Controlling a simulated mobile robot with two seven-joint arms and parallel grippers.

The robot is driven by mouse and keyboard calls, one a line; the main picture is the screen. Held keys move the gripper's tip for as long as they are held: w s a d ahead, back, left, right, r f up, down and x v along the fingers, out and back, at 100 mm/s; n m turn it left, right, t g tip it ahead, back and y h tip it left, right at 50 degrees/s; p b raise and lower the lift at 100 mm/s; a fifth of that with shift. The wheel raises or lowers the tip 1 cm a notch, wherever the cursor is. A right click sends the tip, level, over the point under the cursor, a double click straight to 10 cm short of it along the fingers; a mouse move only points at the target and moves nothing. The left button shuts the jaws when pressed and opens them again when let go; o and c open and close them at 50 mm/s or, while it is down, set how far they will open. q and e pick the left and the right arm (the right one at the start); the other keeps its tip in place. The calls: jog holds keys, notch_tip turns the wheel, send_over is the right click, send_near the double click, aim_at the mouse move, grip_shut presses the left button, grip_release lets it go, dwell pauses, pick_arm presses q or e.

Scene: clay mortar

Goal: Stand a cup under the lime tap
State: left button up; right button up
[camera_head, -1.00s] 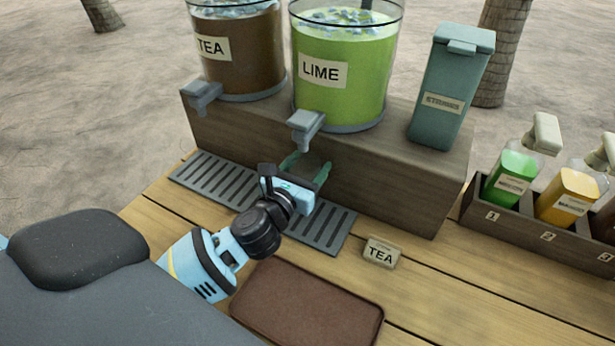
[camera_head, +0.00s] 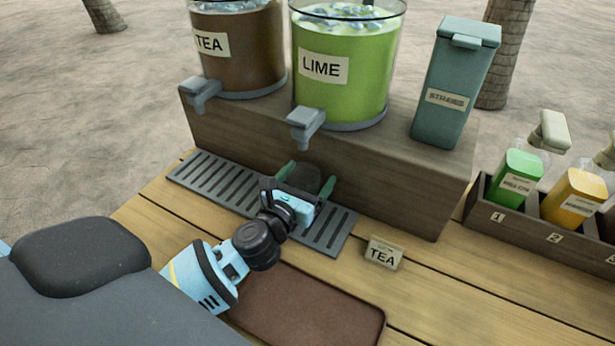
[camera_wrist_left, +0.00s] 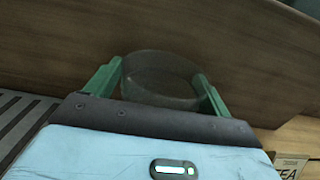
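My left gripper (camera_head: 306,184) is shut on a dark see-through cup (camera_head: 307,175), with a green finger on each side. In the left wrist view the cup (camera_wrist_left: 160,82) sits between the fingers, which appear to touch its sides. The lime tap (camera_head: 306,122) juts from the green LIME dispenser (camera_head: 343,88). The cup is below the tap in the head view, close to the front of the wooden riser. The gripper hides the cup's base, so I cannot tell whether it rests on the slatted drip tray (camera_head: 190,172). My right gripper is not in view.
A TEA dispenser (camera_head: 235,67) with its own tap (camera_head: 200,92) stands left. A teal straw box (camera_head: 452,90) is on the riser (camera_head: 400,180). A TEA card (camera_head: 384,253), brown mat (camera_head: 305,310) and bottle rack (camera_head: 510,228) are on the table.

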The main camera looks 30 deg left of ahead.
pick_arm(q)
jog(key=shift+r, duration=0.15)
jog(key=shift+s, duration=0.15)
jog(key=s, duration=1)
jog(key=shift+s+d, duration=0.2)
jog(key=shift+d, duration=0.1)
jog(key=shift+s+b, duration=0.3)
jog(key=shift+s, duration=0.35)
